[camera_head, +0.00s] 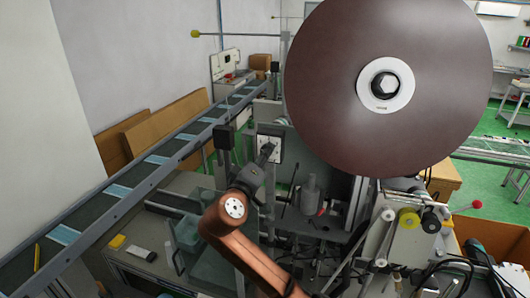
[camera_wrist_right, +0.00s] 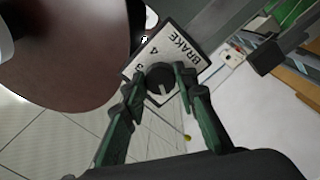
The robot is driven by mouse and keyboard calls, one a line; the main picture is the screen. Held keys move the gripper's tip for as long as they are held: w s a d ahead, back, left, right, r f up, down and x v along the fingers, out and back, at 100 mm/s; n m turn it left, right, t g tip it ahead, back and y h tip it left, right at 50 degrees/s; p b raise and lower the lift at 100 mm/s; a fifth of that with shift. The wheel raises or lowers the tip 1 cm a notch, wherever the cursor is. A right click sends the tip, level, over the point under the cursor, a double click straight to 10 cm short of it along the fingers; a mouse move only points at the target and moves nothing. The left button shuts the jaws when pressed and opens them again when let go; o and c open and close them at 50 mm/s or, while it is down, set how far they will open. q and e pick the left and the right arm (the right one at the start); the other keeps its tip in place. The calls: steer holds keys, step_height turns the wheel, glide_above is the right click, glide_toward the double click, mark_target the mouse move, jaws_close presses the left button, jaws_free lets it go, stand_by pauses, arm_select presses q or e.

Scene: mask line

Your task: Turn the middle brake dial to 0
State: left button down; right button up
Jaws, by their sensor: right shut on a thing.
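The brake dial (camera_wrist_right: 160,78) is a round black knob with a light pointer mark, on a white plate (camera_wrist_right: 188,48) lettered BRAKE with numbers, of which 4 and 3 show. In the head view the plate (camera_head: 276,144) is on the machine's front, left of the large brown disc. My right gripper (camera_wrist_right: 160,84) has one finger on each side of the dial and is shut on it. In the head view the gripper (camera_head: 266,156) covers the dial. The number at the pointer is hard to read. My left gripper is not in view.
A large brown disc (camera_head: 330,80) hangs above and right of the plate. A conveyor (camera_head: 150,165) with light blue pieces runs along the left. Rollers and cables (camera_head: 405,220) crowd the right of my arm. Green floor (camera_head: 490,220) shows at the far right.

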steer(key=shift+r+n+y+p, duration=0.15)
steer(key=shift+n+p, duration=1.8)
steer(key=shift+n, duration=1.05)
steer(key=shift+r+n+y+p, duration=0.15)
steer(key=shift+n+p, duration=1.8)
steer(key=shift+n, duration=1.05)
steer(key=shift+f, duration=0.15)
steer(key=o, duration=1.1)
steer(key=shift+o, duration=0.2)
steer(key=shift+s, duration=0.1)
